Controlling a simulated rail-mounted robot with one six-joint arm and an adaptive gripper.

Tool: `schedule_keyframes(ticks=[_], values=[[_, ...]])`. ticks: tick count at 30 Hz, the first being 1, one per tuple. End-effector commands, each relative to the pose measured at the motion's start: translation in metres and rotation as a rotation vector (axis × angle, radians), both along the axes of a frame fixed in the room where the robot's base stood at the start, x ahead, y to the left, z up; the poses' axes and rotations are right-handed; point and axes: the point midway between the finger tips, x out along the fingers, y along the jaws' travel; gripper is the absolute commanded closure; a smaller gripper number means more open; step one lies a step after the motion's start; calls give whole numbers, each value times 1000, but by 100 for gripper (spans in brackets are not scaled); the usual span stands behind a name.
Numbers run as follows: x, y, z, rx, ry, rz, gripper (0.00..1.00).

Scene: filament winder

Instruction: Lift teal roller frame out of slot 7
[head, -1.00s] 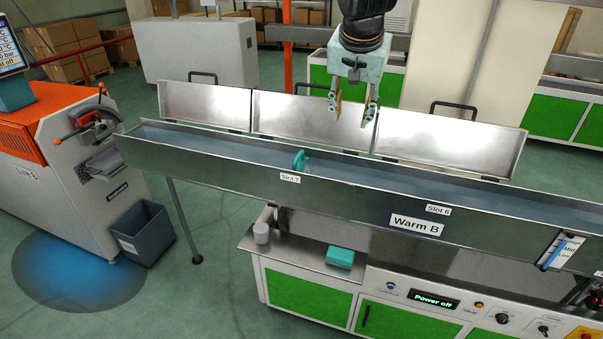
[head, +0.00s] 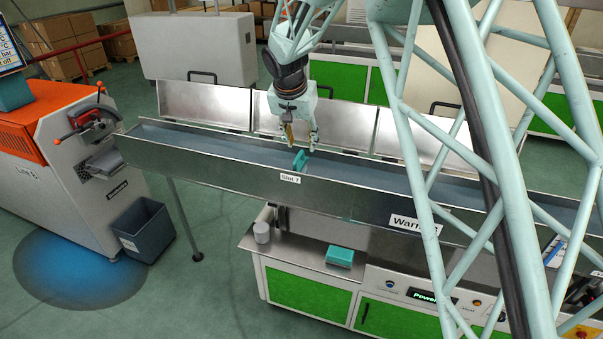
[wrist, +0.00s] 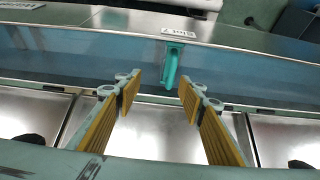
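The teal roller frame (head: 300,160) stands in the long water-filled trough (head: 215,172) at the Slot 7 label (head: 290,178). Its upper part shows above the water. My gripper (head: 301,147) is just above and behind it in the head view, fingers pointing down. In the wrist view the teal frame (wrist: 172,66) lies beyond the gap between the two yellow-padded fingertips (wrist: 157,88). The fingers are apart with nothing between them. The frame's lower part is hard to make out in the water.
Raised metal lids (head: 205,105) stand along the trough's back edge. My arm's lattice covers the trough's right part. A teal block (head: 340,257) and a grey cylinder (head: 262,232) sit on the lower bench. An orange-and-grey machine (head: 75,165) and a bin (head: 142,230) are at left.

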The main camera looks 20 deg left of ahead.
Motion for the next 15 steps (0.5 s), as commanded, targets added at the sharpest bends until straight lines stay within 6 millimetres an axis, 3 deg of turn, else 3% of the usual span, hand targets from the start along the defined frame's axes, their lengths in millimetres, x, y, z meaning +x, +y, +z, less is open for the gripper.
schedule_keyframes(ticks=[6, 15], values=[[0, 29, -26, -14, 3, 13, 64], [0, 36, -33, -16, 2, 13, 64]])
